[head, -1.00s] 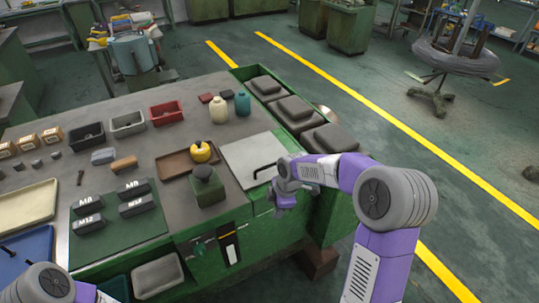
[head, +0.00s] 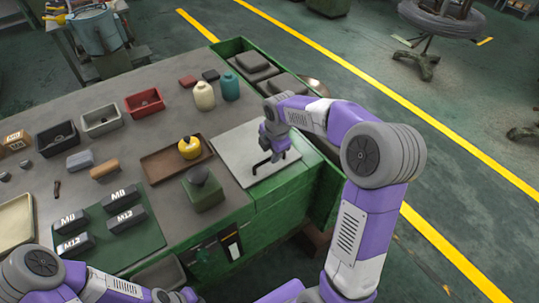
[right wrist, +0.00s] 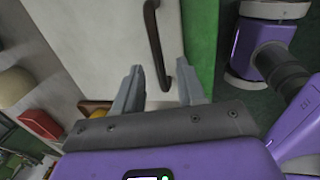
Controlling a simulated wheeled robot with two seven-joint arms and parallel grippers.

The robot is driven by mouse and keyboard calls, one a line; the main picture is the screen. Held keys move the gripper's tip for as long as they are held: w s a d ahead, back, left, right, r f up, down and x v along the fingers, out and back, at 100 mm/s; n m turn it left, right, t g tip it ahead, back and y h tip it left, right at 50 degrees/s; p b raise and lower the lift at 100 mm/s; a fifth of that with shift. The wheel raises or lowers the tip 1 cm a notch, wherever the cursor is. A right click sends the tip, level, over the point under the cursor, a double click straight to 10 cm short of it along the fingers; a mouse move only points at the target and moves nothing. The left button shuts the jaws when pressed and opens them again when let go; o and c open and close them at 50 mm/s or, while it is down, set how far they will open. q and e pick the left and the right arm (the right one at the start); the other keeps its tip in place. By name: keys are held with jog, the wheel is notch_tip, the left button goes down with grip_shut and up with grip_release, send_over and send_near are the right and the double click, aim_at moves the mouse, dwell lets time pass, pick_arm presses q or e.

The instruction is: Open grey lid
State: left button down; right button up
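The grey lid (head: 234,152) is a pale flat panel lying flat at the right end of the bench top. Its dark bar handle (head: 258,168) is near the lid's right front edge, and it also shows in the right wrist view (right wrist: 153,32). My right gripper (head: 274,152) is over the lid beside the handle. In the right wrist view its two fingers (right wrist: 160,85) are apart, with the handle's near end between them; I cannot tell if they touch it. My left arm is at the bottom left; its gripper end is cut off or unclear.
A green block with a dark knob (head: 204,192) and a brown tray (head: 165,165) with a yellow round object (head: 189,147) are left of the lid. Bottles (head: 204,96) stand behind. A green bin row (head: 230,47) lines the back right edge. Open floor lies right.

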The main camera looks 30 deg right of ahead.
jog(key=shift+w+f, duration=0.2)
jog(key=shift+f, duration=0.5)
jog(key=shift+w+f, duration=0.15)
jog(key=shift+f, duration=0.55)
grip_shut()
